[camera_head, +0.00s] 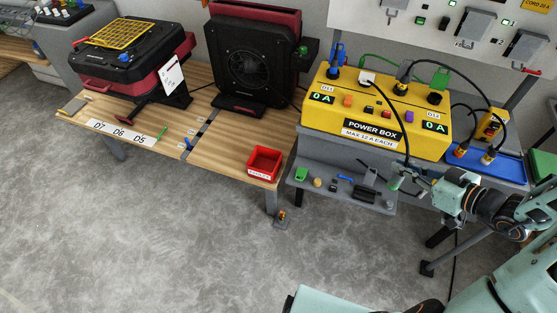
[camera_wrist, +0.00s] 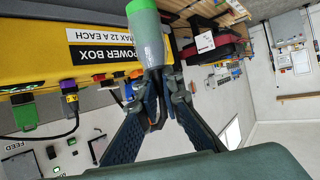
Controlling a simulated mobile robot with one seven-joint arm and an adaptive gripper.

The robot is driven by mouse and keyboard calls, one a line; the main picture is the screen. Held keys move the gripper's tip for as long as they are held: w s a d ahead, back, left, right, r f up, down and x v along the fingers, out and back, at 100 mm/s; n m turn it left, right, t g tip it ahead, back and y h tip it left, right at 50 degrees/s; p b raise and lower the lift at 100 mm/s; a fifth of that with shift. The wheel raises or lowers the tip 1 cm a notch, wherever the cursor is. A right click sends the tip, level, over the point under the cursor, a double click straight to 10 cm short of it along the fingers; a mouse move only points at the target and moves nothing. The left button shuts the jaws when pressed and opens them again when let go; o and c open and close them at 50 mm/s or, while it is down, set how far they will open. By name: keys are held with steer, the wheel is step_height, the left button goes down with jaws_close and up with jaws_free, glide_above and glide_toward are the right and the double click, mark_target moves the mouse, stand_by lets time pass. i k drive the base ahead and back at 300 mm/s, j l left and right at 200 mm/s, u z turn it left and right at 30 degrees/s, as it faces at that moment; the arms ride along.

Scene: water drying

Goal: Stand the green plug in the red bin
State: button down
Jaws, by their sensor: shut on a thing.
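The green plug (camera_wrist: 149,38) is held between the fingertips of my gripper (camera_wrist: 158,78) in the wrist view. It has a bright green end and a paler grey-green body, and its lower part is hidden between the fingers. In the head view my gripper (camera_head: 403,182) is in front of the yellow power box, above the right part of the grey shelf; the plug looks small there. The red bin (camera_head: 264,163) is an open box with a white label, standing on the front right corner of the wooden bench, well left of my gripper. Its inside looks empty.
The yellow power box (camera_head: 375,112) with cables stands behind my gripper. The grey shelf (camera_head: 325,197) below it holds small parts, including a green block (camera_head: 301,174). A black fan unit (camera_head: 252,65) stands behind the bin. The bench (camera_head: 222,160) left of the bin is clear.

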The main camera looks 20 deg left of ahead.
mark_target(266, 169)
steer(key=j+u, duration=0.1)
steer(key=j, duration=0.6)
steer(key=j+u, duration=0.1)
steer(key=j, duration=0.6)
steer(key=j+u, duration=0.1)
steer(key=j, duration=0.65)
steer(key=i+j+u, duration=0.1)
steer(key=j, duration=0.6)
steer(key=i+j, duration=0.1)
steer(key=j, duration=0.6)
steer(key=u, duration=0.05)
